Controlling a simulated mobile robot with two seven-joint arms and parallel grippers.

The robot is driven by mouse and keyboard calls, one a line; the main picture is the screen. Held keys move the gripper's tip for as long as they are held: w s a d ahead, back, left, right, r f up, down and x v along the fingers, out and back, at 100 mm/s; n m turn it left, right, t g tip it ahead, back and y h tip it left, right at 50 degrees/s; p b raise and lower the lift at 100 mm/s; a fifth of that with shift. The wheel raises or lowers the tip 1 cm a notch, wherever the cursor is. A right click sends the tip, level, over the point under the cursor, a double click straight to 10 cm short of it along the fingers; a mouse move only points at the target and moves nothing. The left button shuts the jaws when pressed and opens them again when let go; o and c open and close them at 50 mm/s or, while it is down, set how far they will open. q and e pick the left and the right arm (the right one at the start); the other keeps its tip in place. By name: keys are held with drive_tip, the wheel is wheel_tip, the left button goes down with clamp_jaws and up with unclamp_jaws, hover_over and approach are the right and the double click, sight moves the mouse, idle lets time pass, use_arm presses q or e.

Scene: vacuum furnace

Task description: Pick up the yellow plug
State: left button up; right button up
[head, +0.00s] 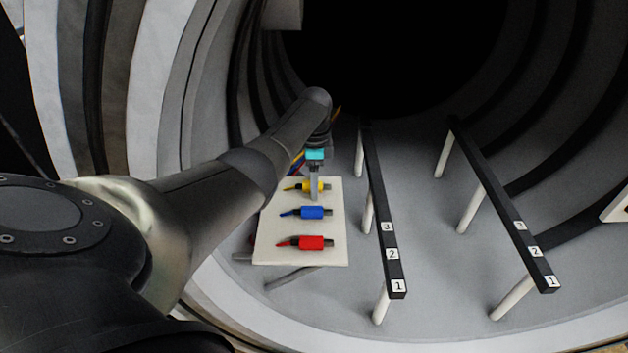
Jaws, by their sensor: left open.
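The yellow plug (304,187) lies at the back of a white board (295,256), behind the blue plug and the red plug. My left gripper (314,193) points down over the yellow plug, with its jaws open. A finger hides part of the plug's middle. I cannot tell whether the fingers touch it. My right gripper is not in view.
The blue plug (312,212) and the red plug (312,243) lie nearer on the board. Two dark numbered rails (378,210) (500,205) on white posts stand to the right. The round furnace wall (215,120) curves close on the left.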

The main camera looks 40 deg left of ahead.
use_arm(q)
clamp_jaws()
idle(0.6)
